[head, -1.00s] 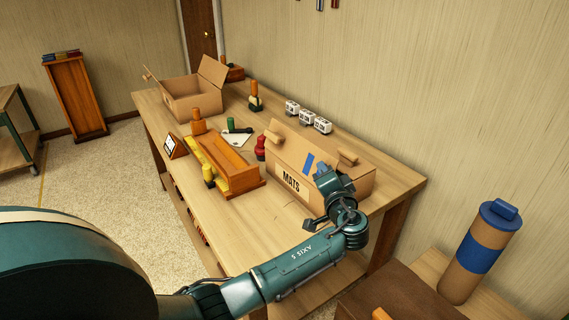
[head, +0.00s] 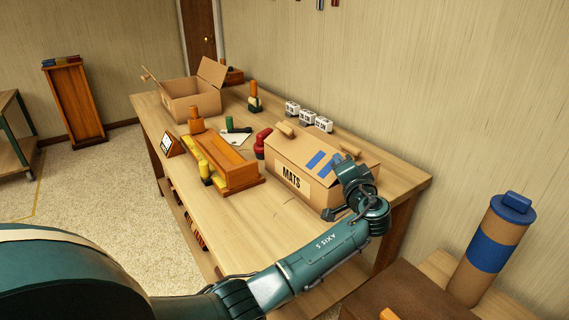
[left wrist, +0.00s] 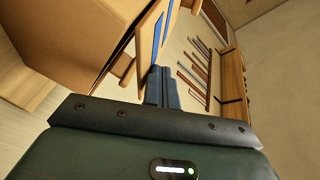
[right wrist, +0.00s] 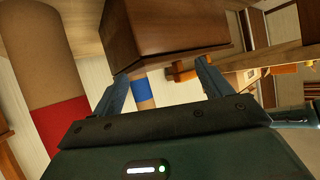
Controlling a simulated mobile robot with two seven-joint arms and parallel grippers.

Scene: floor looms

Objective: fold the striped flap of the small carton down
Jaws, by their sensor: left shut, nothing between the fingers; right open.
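The small carton (head: 291,178), labelled MATS, stands on the bench at the right in the head view. Its striped flap (head: 317,160), with two blue stripes, lies low over the carton's top. The flap also shows nearly edge-on in the left wrist view (left wrist: 157,38), angled beside the carton wall (left wrist: 70,35). I cannot tell whether it lies fully flat. My left gripper (left wrist: 161,72) is shut and empty, its tips close by the flap; contact is unclear. My right gripper (right wrist: 163,72) is open and empty, away from the carton, and outside the head view.
Wooden tools and an orange-brown wooden box (head: 234,170) stand left of the carton. White blocks (head: 308,116) line the wall side. A larger open carton (head: 190,100) is at the far end. A tube with a blue band (head: 490,250) stands at the right. The front bench edge is clear.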

